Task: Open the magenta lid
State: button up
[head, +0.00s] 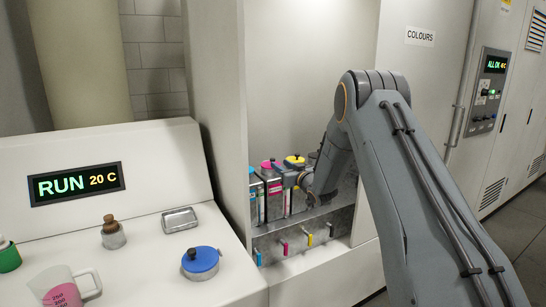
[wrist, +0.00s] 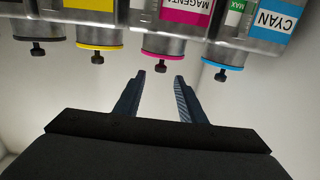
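The magenta lid (head: 269,164) closes a metal tank (head: 272,190) in the alcove in the head view. In the wrist view the picture is inverted; the magenta lid (wrist: 162,55) shows as a thin disc with a dark knob (wrist: 161,67), under the MAGENTA label (wrist: 185,14). My gripper (wrist: 160,75) is open and empty. Its two fingers point at the magenta lid, with the tips about level with the knob, one on either side in the picture. I cannot tell how far apart in depth they are. The fingertips are hard to make out in the head view.
The yellow lid (wrist: 99,46) and cyan lid (wrist: 222,65) are close neighbours on either side; a black lid (wrist: 37,40) is beyond yellow. Small coloured taps (head: 284,247) line the shelf front. A counter (head: 150,255) at left holds a blue-lidded pot (head: 200,262) and a jug (head: 62,290).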

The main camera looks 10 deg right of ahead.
aim_at(274, 160)
jog(key=shift+w+a+r, duration=0.1)
jog(key=shift+w+a, duration=0.15)
jog(key=shift+w, duration=0.3)
jog(key=shift+p+x, duration=0.95)
jog(key=shift+x, duration=2.4)
jog(key=shift+c, duration=0.2)
grip_shut()
